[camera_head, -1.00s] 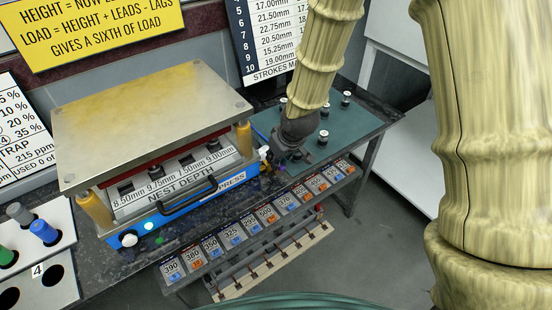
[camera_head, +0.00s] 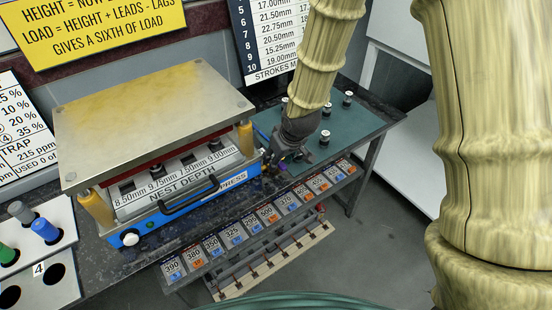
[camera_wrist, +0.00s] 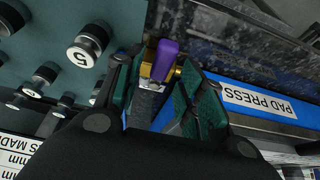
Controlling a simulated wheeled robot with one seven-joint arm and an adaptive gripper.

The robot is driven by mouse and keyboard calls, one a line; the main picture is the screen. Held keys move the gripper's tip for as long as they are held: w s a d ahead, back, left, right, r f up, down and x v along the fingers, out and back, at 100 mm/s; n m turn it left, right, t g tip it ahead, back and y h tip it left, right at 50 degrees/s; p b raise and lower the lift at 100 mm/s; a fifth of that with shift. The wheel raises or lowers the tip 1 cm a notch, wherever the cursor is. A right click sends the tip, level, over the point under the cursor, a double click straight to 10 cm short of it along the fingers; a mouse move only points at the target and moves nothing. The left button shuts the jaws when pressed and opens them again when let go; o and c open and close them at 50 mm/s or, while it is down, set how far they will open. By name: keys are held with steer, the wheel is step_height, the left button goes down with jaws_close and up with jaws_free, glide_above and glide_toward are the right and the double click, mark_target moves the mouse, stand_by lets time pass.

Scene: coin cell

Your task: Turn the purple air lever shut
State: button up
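The purple air lever (camera_wrist: 165,60) sits on a brass fitting (camera_wrist: 149,68) beside the blue base of the pad press. In the wrist view it stands between and just beyond my fingertips. My gripper (camera_wrist: 158,88) is open, with one green-padded finger on each side of the lever's line; I cannot tell whether either pad touches it. In the head view my gripper (camera_head: 285,158) is low at the press's right front corner and largely hides the lever. The pad press (camera_head: 178,200) has a blue base and a large flat metal top.
A green mat (camera_head: 345,125) with several numbered weights lies right of the press. A row of labelled tags (camera_head: 250,225) runs along the bench's front edge. A holder with coloured plugs (camera_head: 60,215) stands at left. The floor at right is clear.

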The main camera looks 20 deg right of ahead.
steer(key=shift+s+r, duration=0.15)
steer(key=shift+r, duration=0.55)
steer(key=v, duration=1)
steer(key=shift+r, duration=0.2)
steer(key=shift+s+d, duration=0.1)
steer(key=shift+s, duration=0.05)
steer(key=s+d+f+m+g, duration=0.1)
steer(key=s+f, duration=0.5)
steer(key=f, duration=0.4)
steer(key=s+d+f+m+g, duration=0.1)
steer(key=s+f, duration=0.5)
steer(key=f, duration=0.5)
steer(key=s+f+m+g, duration=0.1)
steer(key=s+f, duration=0.4)
steer(key=f, duration=0.5)
steer(key=s+d+f, duration=0.1)
steer(key=s+f, duration=0.2)
steer(key=s, duration=0.3)
steer(key=s+d+f+m+g+h, duration=0.1)
steer(key=s+f, duration=0.3)
steer(key=s, duration=0.2)
steer(key=shift+d+f, duration=0.25)
steer(key=shift+d, duration=0.1)
